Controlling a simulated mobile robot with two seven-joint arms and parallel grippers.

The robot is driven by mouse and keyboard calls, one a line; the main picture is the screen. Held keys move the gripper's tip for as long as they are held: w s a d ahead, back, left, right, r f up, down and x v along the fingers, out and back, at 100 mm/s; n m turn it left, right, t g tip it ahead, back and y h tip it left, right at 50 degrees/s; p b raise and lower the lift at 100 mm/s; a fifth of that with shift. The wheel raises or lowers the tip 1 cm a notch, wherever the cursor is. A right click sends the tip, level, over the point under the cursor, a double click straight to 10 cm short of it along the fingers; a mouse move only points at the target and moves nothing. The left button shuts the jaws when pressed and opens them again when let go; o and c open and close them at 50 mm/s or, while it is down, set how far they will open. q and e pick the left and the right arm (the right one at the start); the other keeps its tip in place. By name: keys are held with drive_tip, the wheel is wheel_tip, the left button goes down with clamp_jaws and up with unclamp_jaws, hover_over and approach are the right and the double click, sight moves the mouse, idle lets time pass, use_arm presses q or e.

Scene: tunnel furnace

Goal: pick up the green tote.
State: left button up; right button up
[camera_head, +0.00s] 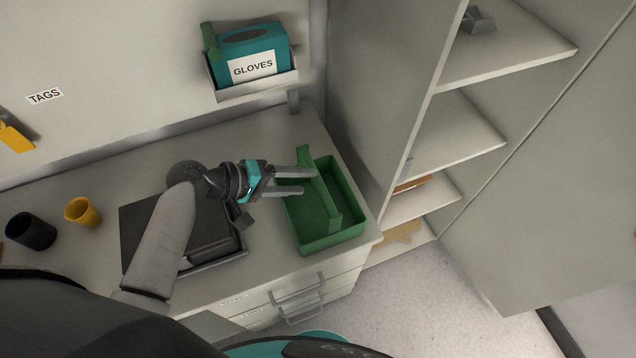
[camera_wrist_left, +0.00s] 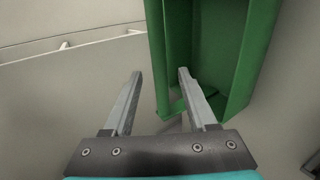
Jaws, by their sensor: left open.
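The green tote (camera_head: 346,236) sits upright on the right end of the counter, with a tall green handle board (camera_head: 321,190) running lengthwise across it. My left gripper (camera_head: 307,184) is open and empty, reaching in from the left over the tote's left side, with its fingertips near the handle board. In the left wrist view the tote (camera_wrist_left: 250,60) fills the upper middle right. There one finger of my left gripper (camera_wrist_left: 160,72) lies left of a green upright panel and the other overlaps the tote's inside. I cannot tell contact. My right gripper is out of view.
A black tray (camera_head: 215,262) lies left of the tote, partly under my left arm. A yellow cup (camera_head: 82,211) and a black cup (camera_head: 31,231) stand further left. A gloves box (camera_head: 252,50) hangs on the back wall. A tall shelf unit (camera_head: 470,135) stands close on the right.

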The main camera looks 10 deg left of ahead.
sight(314, 180)
use_arm(q)
drive_tip(key=b+x, duration=0.1)
drive_tip(key=x, duration=0.3)
drive_tip(key=shift+w+d+f, duration=0.1)
drive_tip(key=shift+w, duration=0.05)
drive_tip(key=shift+d, duration=0.1)
drive_tip(key=shift+c, duration=0.3)
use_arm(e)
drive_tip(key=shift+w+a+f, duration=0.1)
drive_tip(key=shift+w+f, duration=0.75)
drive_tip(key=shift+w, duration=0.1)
use_arm(q)
drive_tip(key=shift+c, duration=0.4)
clamp_jaws()
drive_tip(key=shift+w, duration=0.1)
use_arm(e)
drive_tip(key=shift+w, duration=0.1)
